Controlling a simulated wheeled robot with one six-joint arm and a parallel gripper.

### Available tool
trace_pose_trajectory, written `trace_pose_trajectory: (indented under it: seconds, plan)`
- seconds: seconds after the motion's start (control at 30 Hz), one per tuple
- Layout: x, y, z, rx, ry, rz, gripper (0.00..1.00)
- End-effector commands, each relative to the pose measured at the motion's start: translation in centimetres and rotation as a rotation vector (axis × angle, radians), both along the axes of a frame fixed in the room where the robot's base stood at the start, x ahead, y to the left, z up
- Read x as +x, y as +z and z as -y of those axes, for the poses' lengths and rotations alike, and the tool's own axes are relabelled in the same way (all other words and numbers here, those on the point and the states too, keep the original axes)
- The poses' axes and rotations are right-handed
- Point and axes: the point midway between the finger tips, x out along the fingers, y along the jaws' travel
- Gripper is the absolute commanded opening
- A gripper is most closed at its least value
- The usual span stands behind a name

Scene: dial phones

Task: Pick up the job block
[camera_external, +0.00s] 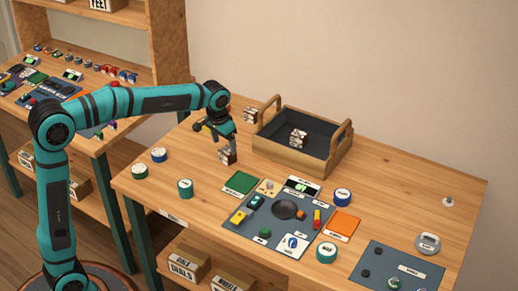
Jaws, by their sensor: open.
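Three small blocks with dark lettering on pale faces show in the external view; the lettering is too small to read, so I cannot tell which is the job block. One block (227,158) stands on the table directly below my gripper (226,148). My gripper points down with its fingers open at this block's top; I cannot tell whether they touch it. A second block (250,115) stands behind the gripper, left of the wooden tray (335,172). A third block (298,140) is inside the tray.
Rolls of tape (185,188) lie at the table's left. A dark mat (262,236) with several small parts, a green square (241,184) and an orange square (342,225) fill the front middle. A shelf (170,45) stands behind left. The table's right rear is mostly clear.

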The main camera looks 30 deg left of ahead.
Motion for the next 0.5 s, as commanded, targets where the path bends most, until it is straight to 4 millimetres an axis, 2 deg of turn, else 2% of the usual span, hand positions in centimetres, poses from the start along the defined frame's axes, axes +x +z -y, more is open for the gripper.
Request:
trace_pose_trajectory:
  seconds: [0.27, 0.5]
  plan:
    - [0.3, -1.4, 0.1, 0.0, 0.0, 0.0, 0.75]
    - [1.0, -4.4, 0.3, 0.0, 0.0, -0.002, 0.75]
